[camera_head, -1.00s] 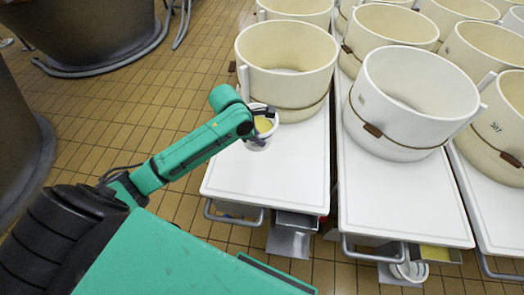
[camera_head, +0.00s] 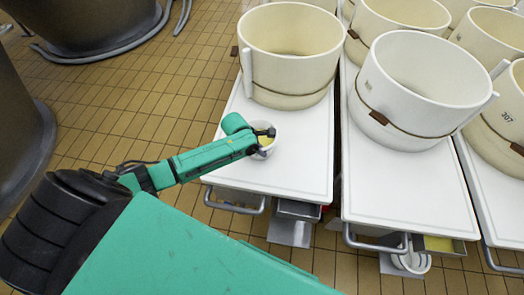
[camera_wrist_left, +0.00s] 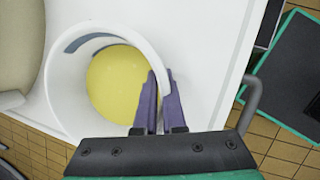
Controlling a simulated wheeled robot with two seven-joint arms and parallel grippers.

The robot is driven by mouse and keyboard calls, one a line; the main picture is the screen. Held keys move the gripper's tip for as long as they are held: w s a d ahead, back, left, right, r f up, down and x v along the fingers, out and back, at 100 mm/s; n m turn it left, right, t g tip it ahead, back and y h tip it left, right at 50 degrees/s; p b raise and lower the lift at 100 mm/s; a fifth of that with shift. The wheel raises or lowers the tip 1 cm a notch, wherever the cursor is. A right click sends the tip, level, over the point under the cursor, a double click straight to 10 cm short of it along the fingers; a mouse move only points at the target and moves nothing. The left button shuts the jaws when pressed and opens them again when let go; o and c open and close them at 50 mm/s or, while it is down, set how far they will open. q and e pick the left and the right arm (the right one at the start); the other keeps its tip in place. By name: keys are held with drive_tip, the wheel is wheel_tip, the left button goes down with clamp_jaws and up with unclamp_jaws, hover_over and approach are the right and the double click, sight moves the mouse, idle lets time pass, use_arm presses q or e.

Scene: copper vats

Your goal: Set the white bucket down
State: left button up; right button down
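The white bucket (camera_head: 262,153) is small and round, with something yellow in it. It is at the front part of the left white table (camera_head: 285,172), in front of a big cream vat. My left gripper (camera_head: 268,137) is at its rim. In the left wrist view the fingers (camera_wrist_left: 161,78) straddle the wall of the bucket (camera_wrist_left: 62,85), one inside and one outside, and are closed on it. The yellow content (camera_wrist_left: 115,82) shows inside. The bucket looks low over the tabletop; whether its base touches is hard to tell. My right gripper is out of view.
A cream vat (camera_head: 290,60) stands behind the bucket on the same table. A second table (camera_head: 400,195) with a white vat (camera_head: 415,90) is to the right. The left table's front is bare around the bucket. Tiled floor (camera_head: 125,110) lies to the left.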

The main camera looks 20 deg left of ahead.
use_arm(q)
drive_tip(key=o, duration=0.4)
drive_tip(key=shift+r, duration=0.1)
drive_tip(key=p+v, duration=0.3)
drive_tip(key=v, duration=0.9)
